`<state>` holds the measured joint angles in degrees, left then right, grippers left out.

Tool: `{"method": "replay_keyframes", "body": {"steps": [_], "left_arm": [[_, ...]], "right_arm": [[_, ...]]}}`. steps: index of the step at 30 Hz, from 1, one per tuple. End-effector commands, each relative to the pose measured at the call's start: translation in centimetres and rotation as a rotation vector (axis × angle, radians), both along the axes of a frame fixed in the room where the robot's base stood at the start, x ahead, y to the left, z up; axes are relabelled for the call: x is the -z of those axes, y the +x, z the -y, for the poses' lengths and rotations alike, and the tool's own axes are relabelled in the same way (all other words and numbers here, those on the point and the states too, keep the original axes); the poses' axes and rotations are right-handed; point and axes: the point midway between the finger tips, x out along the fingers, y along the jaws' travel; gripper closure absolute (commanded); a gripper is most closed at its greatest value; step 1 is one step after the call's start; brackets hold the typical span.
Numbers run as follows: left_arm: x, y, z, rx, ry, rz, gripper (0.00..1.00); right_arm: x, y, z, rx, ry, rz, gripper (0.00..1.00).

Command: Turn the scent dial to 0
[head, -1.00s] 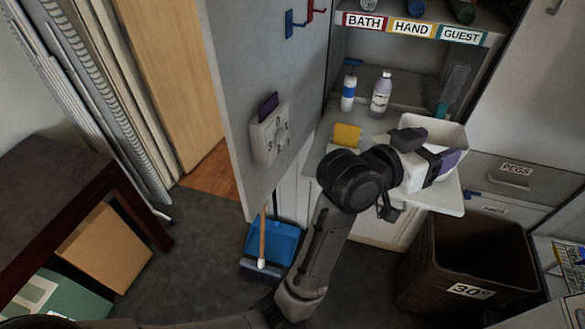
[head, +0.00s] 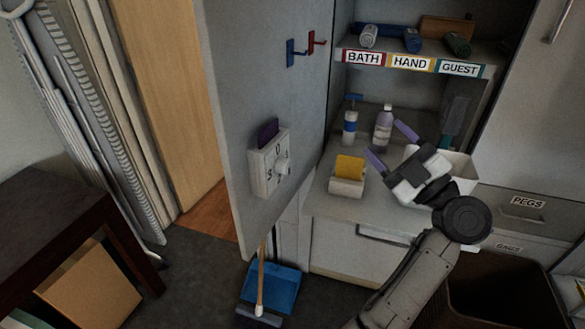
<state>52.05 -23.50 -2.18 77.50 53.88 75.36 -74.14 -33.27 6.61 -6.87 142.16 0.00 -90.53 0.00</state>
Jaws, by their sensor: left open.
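The scent dial (head: 283,167) is a pale knob on a white box (head: 257,172) fixed to the grey panel. A purple piece sticks up from the top of the box. A 0 mark shows above the knob and another mark at its lower left; the knob's pointing direction is too small to tell. My left gripper (head: 382,136) is right of the dial, over the counter, well apart from it. Its two purple-tipped fingers are spread, empty, and point up and left. My right gripper is out of view.
A yellow sponge in a white holder (head: 347,186), a blue-topped bottle (head: 350,127) and a lilac bottle (head: 383,128) stand on the counter. A white bin (head: 458,165) is behind my gripper. Blue and red hooks (head: 290,53) are above the dial. Open space lies before the panel.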

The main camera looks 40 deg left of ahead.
Motion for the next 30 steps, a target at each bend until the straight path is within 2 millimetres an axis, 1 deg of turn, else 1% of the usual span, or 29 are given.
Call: {"method": "replay_keyframes", "body": {"steps": [1,3,6,10,14,17,19,23,30], "left_arm": [[1.3,-0.8,-0.4,-0.081,-0.067,-0.049,0.39],[3.0,-1.9,-0.8,-0.186,-0.159,-0.123,0.39],[4.9,-3.4,-1.0,-0.307,-0.275,-0.227,0.39],[6.6,-4.8,-0.9,-0.414,-0.387,-0.349,0.39],[7.2,-5.5,-0.9,-0.460,-0.435,-0.426,0.39],[7.3,-5.8,-1.5,-0.472,-0.447,-0.451,0.39],[7.4,-6.0,-2.2,-0.474,-0.448,-0.457,0.39],[7.4,-6.5,-4.4,-0.476,-0.448,-0.456,0.39],[7.3,-7.7,-8.8,-0.477,-0.445,-0.453,0.39]], "right_arm": [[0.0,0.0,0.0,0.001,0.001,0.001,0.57],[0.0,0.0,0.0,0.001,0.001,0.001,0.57],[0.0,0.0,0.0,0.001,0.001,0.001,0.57],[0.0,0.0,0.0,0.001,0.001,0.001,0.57],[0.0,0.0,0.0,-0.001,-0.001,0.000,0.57],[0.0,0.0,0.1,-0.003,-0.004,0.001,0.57],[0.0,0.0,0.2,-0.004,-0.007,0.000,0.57],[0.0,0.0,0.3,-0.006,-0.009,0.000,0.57],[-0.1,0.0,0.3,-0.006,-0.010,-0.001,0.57]]}}
